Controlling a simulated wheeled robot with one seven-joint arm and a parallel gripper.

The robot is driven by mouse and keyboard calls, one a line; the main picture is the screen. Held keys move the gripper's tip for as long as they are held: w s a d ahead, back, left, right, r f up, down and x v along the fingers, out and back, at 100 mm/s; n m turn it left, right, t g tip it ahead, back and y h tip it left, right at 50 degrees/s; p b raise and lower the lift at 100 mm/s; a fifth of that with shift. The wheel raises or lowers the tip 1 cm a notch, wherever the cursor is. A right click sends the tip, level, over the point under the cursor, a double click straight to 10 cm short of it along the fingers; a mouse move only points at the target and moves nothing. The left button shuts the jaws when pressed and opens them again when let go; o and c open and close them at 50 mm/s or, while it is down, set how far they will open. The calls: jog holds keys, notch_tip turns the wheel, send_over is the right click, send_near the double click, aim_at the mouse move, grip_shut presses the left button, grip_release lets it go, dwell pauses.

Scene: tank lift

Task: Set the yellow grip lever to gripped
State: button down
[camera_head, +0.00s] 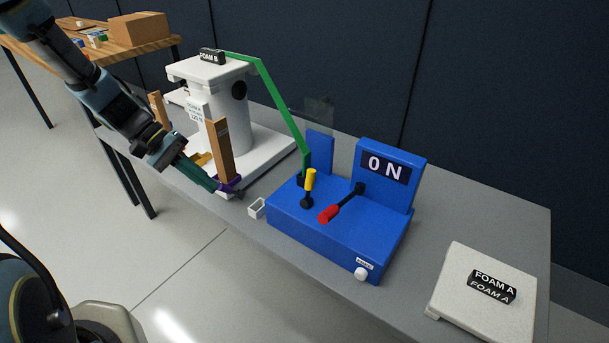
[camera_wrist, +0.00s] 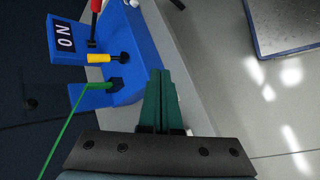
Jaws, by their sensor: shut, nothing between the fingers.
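The yellow grip lever (camera_head: 310,181) stands nearly upright on the left part of the blue control box (camera_head: 330,241). In the wrist view the yellow lever (camera_wrist: 97,58) shows at the upper left, apart from my fingers. My gripper (camera_head: 214,187) is left of the box, by a wooden upright and a purple part of the white machine. Its green fingers are shut together and empty in the wrist view (camera_wrist: 160,76). Whether the fingers touch the purple part is unclear.
A red-handled lever (camera_head: 330,213) leans forward beside the yellow one, below an "ON" sign (camera_head: 385,168). A green bar (camera_head: 280,102) runs from the white machine (camera_head: 230,120) to the box. A white pad (camera_head: 485,312) labelled FOAM A lies at the right.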

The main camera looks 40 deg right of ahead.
aim_at(310, 185)
jog(key=d+f+g+h, duration=0.1)
jog(key=d+g+h, duration=0.1)
jog(key=d, duration=0.5)
jog(key=d+f+m+g+h+b, duration=0.1)
jog(key=d+g+h, duration=0.1)
jog(key=d+h, duration=0.2)
jog(key=d, duration=0.3)
jog(key=shift+s+d+f+b, duration=0.2)
jog(key=shift+s+f+b, duration=0.05)
jog(key=shift+s+b, duration=0.1)
jog(key=p+x, duration=0.2)
jog(key=x, duration=0.8)
jog(key=shift+a+r+p, duration=0.1)
jog(key=shift+r+p, duration=0.05)
jog(key=shift+p, duration=0.15)
